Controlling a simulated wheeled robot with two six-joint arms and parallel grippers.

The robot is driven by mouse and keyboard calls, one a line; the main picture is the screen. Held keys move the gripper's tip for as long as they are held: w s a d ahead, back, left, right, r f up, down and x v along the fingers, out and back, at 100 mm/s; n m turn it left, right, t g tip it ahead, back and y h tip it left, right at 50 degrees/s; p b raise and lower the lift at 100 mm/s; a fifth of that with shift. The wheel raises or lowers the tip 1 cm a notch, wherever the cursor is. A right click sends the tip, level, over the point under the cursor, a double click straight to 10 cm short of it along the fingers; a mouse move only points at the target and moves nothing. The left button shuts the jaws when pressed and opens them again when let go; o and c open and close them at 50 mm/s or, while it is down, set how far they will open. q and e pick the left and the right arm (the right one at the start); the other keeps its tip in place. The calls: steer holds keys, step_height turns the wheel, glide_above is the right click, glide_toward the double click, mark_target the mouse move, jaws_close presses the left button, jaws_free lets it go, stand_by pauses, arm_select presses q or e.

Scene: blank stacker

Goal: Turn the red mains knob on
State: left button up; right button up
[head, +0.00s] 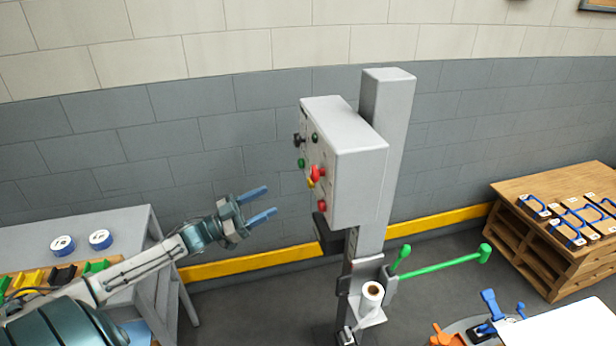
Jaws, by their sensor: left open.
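The grey control box (360,170) is mounted on a grey post, its panel facing left and seen at a steep angle. A red knob (317,173) with yellow by it sticks out of the panel's lower middle. Another red control (322,205) sits below it, and a green button (301,163) to its left. My left gripper (271,200) is open and empty, its two blue fingers pointing right towards the panel, with a clear gap to the knob. The knob's exact setting cannot be read at this angle. My right gripper is not in view.
Green levers (440,264) and a white roll (372,291) sit on the post below the box. A grey table (130,222) with blue-and-white rolls stands left. A wooden stack (530,240) with blue-handled items stands right. A yellow strip runs along the wall.

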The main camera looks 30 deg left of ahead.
mark_target(311, 175)
arm_select(q)
steer(key=w+d+r+h+p, duration=0.1)
steer(key=d+r, duration=0.2)
steer(key=w+d+r+m+g+h, duration=0.1)
steer(key=d+r, duration=0.2)
steer(key=w+d+r+m+g+h+p, duration=0.1)
steer(key=w+d+r, duration=0.1)
steer(key=d+r, duration=0.1)
steer(key=shift+w+d+r+p, duration=0.1)
steer(key=shift+p, duration=0.25)
steer(key=shift+w+d+r, duration=0.1)
steer(key=shift+w+d, duration=0.4)
steer(key=shift+w, duration=0.1)
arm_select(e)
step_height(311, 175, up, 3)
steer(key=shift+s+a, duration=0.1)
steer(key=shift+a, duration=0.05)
arm_select(q)
steer(key=c, duration=1)
steer(key=shift+m, duration=0.3)
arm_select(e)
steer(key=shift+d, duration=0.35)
